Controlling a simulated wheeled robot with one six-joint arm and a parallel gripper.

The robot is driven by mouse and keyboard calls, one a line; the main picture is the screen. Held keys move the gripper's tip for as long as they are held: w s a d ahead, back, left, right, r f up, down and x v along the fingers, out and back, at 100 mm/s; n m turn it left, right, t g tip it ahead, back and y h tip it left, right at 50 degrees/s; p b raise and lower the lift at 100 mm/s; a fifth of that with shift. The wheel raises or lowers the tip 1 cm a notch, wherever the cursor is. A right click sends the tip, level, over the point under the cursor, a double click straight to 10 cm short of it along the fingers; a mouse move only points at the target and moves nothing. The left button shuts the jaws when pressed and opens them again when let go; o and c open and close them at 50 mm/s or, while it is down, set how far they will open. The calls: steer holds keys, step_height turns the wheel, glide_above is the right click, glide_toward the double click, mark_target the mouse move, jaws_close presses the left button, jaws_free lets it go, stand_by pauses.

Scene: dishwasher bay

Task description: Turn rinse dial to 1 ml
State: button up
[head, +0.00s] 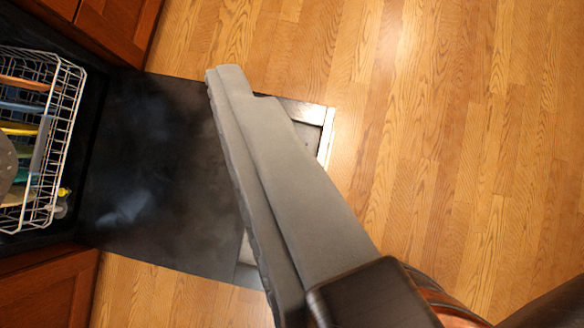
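The open dishwasher door (150,180) lies flat, its dark inner face up. My gripper (222,76) reaches from the lower right across the door, its grey fingers pointing to the upper left. The fingers overlap from this side, so the gap between them cannot be seen. The rinse dial cannot be made out; my gripper covers part of the door. A lighter panel at the door's right end shows in part on both sides of the fingers.
A white wire rack (68,125) with several coloured dishes stands at the left, with a small yellow piece (64,191) by its corner. Wooden cabinets (45,300) flank the door. The wooden floor (450,130) at the right is clear.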

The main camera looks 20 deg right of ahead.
steer(key=w+d+f+m+g, duration=0.1)
steer(key=w+d+f+g, duration=0.15)
steer(key=f, duration=0.65)
steer(key=w+d+f+m+g, duration=0.1)
steer(key=w+f, duration=0.3)
steer(key=f, duration=0.4)
steer(key=w+d+f+m+g, duration=0.1)
steer(key=w+d+f+g, duration=0.15)
steer(key=f, duration=0.65)
steer(key=d+f+m+g, duration=0.1)
steer(key=f, duration=1.4)
steer(key=s+d+f+m+g, duration=0.1)
steer(key=f, duration=1.4)
steer(key=d+f+m+g, duration=0.1)
steer(key=f+g, duration=0.1)
steer(key=f, duration=1.3)
steer(key=shift+s+d+f+m+y, duration=0.1)
steer(key=shift+s+f+m+y, duration=0.25)
steer(key=shift+s+m+y, duration=0.05)
steer(key=c, duration=1)
